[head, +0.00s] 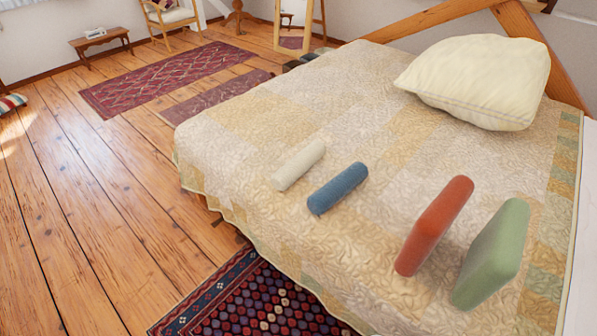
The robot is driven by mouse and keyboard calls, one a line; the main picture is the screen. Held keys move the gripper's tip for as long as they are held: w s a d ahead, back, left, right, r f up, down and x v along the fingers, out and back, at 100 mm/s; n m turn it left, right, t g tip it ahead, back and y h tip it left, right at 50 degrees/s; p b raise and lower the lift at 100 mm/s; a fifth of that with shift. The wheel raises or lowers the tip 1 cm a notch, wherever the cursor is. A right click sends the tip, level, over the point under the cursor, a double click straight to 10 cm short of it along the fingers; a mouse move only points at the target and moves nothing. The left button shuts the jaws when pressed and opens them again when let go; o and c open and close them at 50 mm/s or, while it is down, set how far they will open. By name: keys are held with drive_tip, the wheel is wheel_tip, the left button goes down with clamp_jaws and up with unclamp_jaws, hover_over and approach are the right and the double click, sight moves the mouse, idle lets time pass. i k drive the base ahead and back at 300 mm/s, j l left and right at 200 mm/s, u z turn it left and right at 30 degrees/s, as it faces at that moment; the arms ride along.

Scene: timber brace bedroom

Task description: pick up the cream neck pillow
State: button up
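The cream neck pillow (299,165) is a small cylindrical roll lying on its side on the quilted bed (270,118), near the bed's left front part. A blue roll (338,187) of similar shape lies close to its right, with a narrow strip of quilt between them. Nothing covers the cream roll. My gripper does not show in the head view.
A red block-like cushion (434,226) and a green one (491,253) stand on the bed further right. A large pale cream pillow (478,80) lies at the back right. Wooden floor (75,190) is open left of the bed, with rugs (165,77) on it.

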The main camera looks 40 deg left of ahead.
sight(282, 179)
drive_tip(key=k+u, duration=0.2)
drive_tip(key=u, duration=0.2)
drive_tip(key=k+j+u, duration=0.1)
drive_tip(key=u, duration=0.35)
drive_tip(key=i+u, duration=0.7)
drive_tip(key=i+j+z, duration=0.3)
drive_tip(key=j, duration=0.35)
drive_tip(key=i+j+z, duration=0.1)
drive_tip(key=i+j, duration=0.15)
drive_tip(key=j, duration=0.15)
drive_tip(key=i+j+z, duration=0.15)
drive_tip(key=j, duration=0.2)
drive_tip(key=i+j+z, duration=0.15)
drive_tip(key=j, duration=0.25)
drive_tip(key=i+j+z, duration=0.15)
drive_tip(key=j, duration=0.3)
drive_tip(key=j+z, duration=0.1)
drive_tip(key=j, duration=0.3)
drive_tip(key=i+j+z, duration=0.15)
drive_tip(key=j, duration=0.3)
